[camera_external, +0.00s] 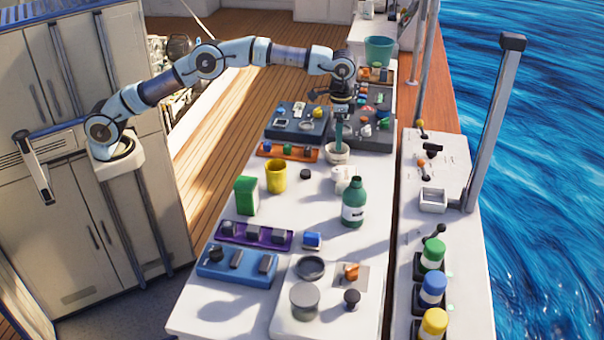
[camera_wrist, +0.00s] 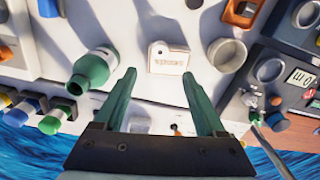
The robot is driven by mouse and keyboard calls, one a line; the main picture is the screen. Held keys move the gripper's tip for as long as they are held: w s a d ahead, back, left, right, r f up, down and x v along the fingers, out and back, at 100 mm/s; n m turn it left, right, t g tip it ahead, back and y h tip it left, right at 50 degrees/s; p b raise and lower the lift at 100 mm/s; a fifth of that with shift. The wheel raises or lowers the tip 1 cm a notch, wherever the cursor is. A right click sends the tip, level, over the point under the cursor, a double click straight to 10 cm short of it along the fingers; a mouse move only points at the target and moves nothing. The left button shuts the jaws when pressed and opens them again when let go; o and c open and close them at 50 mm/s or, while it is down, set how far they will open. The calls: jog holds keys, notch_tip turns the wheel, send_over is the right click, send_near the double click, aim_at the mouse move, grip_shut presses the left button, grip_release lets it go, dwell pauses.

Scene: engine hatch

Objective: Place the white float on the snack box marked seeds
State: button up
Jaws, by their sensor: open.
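My gripper (camera_external: 339,140) points down over the far half of the white counter, by the white cup (camera_external: 337,155). In the wrist view its two green fingers (camera_wrist: 163,80) are spread apart with nothing between them. A small white object with a label (camera_wrist: 168,58) lies just beyond the fingertips; it also shows in the external view (camera_external: 346,178), partly behind the bottle. It has a round mark at one corner. Its label is too small to read, so I cannot tell whether it is the float or the seeds box. I cannot pick out another of either.
A green bottle (camera_external: 353,203) stands close to the white object. Free counter lies around the small dark knob (camera_external: 305,174).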

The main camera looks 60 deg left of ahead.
jog(key=s+a+f+n, duration=0.1)
jog(key=s+a, duration=0.4)
jog(key=a, duration=0.5)
jog(key=s+a+f+n+t, duration=0.1)
jog(key=s+a+n, duration=0.1)
jog(key=s+a, duration=0.6)
jog(key=s+a+f+n, duration=0.1)
jog(key=s+a, duration=0.2)
jog(key=a, duration=0.9)
jog(key=s+a+f+n, duration=0.2)
jog(key=s+a, duration=0.5)
jog(key=s, duration=0.6)
jog(key=shift+a+f+t, duration=0.15)
jog(key=shift+f+t, duration=0.15)
jog(key=shift+f, duration=0.3)
jog(key=shift+o, duration=0.6)
